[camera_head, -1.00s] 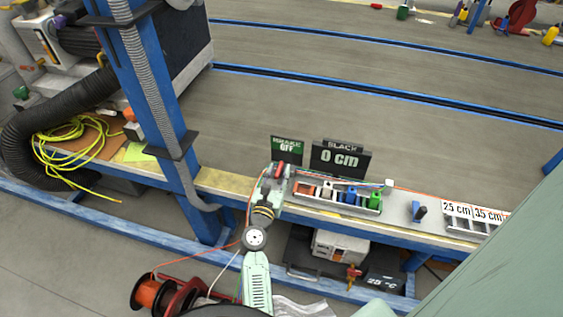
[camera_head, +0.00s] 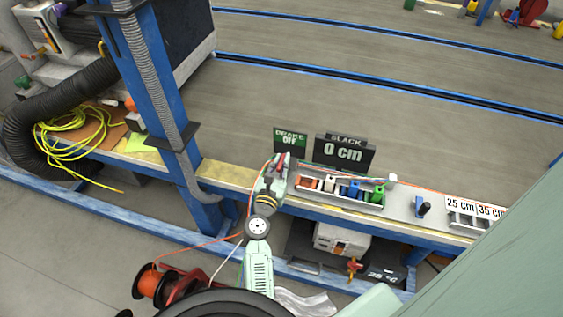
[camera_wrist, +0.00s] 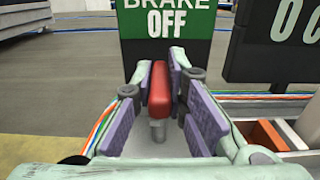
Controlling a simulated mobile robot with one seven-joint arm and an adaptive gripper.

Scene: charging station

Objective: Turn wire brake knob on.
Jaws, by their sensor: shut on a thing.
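The wire brake knob (camera_wrist: 158,92) is a red upright lever on a grey stem in the middle of the wrist view. My gripper (camera_wrist: 160,72) has its purple-padded fingers on either side of the knob and is shut on it. In the head view my gripper (camera_head: 277,168) is at the bench's far edge, where it largely hides the knob. Right behind stands a green and black brake sign (camera_head: 290,140), which reads "BRAKE OFF"; it also shows in the wrist view (camera_wrist: 167,22).
A black slack sign (camera_head: 344,152) reads "0 cm" to the right. A tray with coloured blocks (camera_head: 340,203) sits right of my gripper, with orange wire running past. A blue post (camera_head: 160,110) stands left. An orange spool (camera_head: 152,283) is at lower left.

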